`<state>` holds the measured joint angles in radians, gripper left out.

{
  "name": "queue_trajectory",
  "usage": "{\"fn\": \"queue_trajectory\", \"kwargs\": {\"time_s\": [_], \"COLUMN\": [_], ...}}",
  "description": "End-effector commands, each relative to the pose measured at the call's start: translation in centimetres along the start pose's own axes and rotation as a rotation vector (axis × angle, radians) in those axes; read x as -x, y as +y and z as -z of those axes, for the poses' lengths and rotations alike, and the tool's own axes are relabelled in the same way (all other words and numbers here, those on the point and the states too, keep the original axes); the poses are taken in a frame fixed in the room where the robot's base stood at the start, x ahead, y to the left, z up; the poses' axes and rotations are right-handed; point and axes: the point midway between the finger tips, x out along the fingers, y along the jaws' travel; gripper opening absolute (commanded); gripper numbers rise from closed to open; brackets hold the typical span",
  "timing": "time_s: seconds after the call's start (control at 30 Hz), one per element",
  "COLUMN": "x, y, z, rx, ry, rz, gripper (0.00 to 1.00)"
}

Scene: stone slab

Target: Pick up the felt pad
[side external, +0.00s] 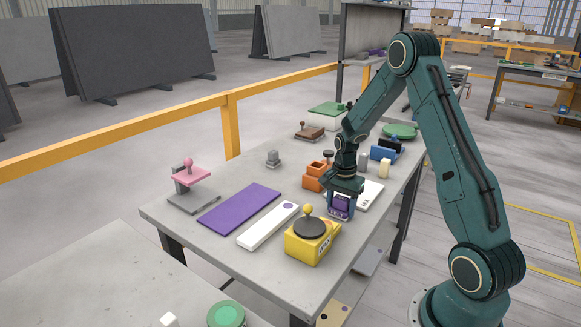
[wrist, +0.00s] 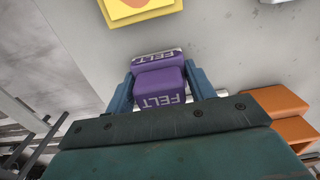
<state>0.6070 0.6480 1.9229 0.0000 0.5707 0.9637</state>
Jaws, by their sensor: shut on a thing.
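The felt pad (wrist: 158,82) is a purple block with "FELT" in white letters on two of its faces. My gripper (wrist: 160,88) is shut on it, with one blue finger on each side. In the side external view the felt pad (side external: 341,206) sits between the fingers of my gripper (side external: 341,205), behind and right of the yellow box. Whether its underside touches the slab or hangs just above it, I cannot tell.
A yellow box (side external: 313,246) with a dark round top and yellow knob stands close by. Orange blocks (side external: 314,181) are behind my gripper. A white bar (side external: 268,226) and a flat purple sheet (side external: 240,207) lie to the left. The table's front edge is near.

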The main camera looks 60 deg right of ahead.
Motion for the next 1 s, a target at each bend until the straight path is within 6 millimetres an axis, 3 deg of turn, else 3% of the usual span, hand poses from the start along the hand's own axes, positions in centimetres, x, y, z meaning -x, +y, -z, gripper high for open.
{"fn": "queue_trajectory", "kwargs": {"time_s": [0.27,0.43,1.0], "x": [1.2,3.1,14.9], "y": [-0.1,-0.1,-0.1], "z": [0.1,0.0,0.0], "rx": [0.000,0.000,0.000], "ry": [0.002,0.002,0.003], "rz": [0.003,0.003,0.005], "gripper": [0.29,0.29,0.29]}}
